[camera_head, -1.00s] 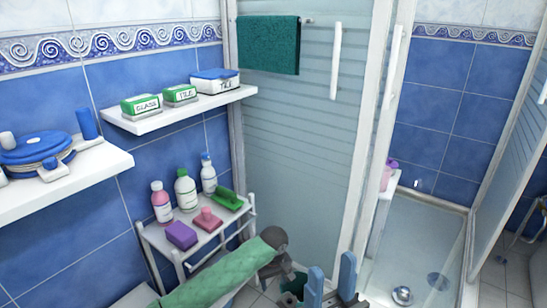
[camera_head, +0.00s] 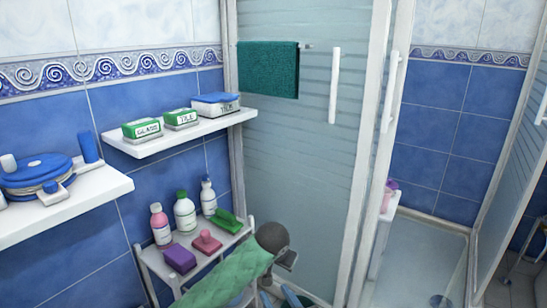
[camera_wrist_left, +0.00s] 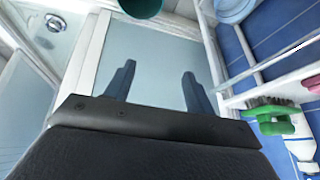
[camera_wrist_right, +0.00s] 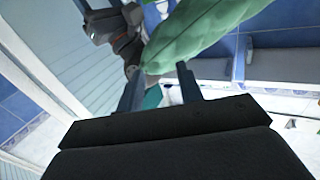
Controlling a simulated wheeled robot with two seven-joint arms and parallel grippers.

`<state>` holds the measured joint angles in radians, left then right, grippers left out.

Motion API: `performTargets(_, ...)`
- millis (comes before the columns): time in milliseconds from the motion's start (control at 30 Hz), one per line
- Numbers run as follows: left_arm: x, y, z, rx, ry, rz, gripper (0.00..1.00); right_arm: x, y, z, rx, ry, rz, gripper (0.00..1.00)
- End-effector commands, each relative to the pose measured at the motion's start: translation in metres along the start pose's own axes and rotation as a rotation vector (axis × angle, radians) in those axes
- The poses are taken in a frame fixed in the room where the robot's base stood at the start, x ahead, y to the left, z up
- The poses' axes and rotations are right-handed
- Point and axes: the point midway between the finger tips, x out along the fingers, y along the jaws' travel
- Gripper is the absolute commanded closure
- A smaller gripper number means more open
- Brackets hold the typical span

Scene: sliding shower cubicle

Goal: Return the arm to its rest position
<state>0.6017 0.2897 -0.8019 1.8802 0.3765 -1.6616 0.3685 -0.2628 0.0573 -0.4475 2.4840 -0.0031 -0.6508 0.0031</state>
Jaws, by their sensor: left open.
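My right gripper (camera_head: 276,299) shows only its blue fingertips at the bottom edge of the head view. In the right wrist view my right gripper (camera_wrist_right: 160,70) has its two fingers apart with nothing held between them. My left arm comes in from the lower left of the head view, green and quilted, ending in a dark round wrist in front of the low rack. In the left wrist view my left gripper (camera_wrist_left: 158,71) is open and empty, its fingers apart before a pale panel. Its fingers are not clear in the head view.
A low rack (camera_head: 228,236) with bottles, sponges and a green brush (camera_head: 226,221) stands close behind my left arm. A wall shelf (camera_head: 190,130) holds boxes. The glass shower door (camera_head: 300,180) with a green towel (camera_head: 268,69) is just beyond the arms. A dark green bucket (camera_wrist_left: 141,7) is near.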

Motion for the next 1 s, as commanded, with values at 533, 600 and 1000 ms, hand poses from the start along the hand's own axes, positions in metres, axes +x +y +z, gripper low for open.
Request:
performTargets(533, -0.171, -0.018, 0.02, 0.103, 0.243, -0.021, 0.46, -0.089, 0.032, 0.091, 0.067, -0.897, 0.075, 0.64)
performTargets(600, -0.186, -0.023, 0.032, 0.077, 0.247, -0.024, 0.46, -0.103, 0.034, 0.091, 0.078, -0.968, 0.082, 0.64)
performTargets(1000, -0.256, -0.036, 0.113, -0.116, 0.187, -0.014, 0.46, -0.16, 0.041, 0.062, 0.132, -1.171, 0.12, 0.64)
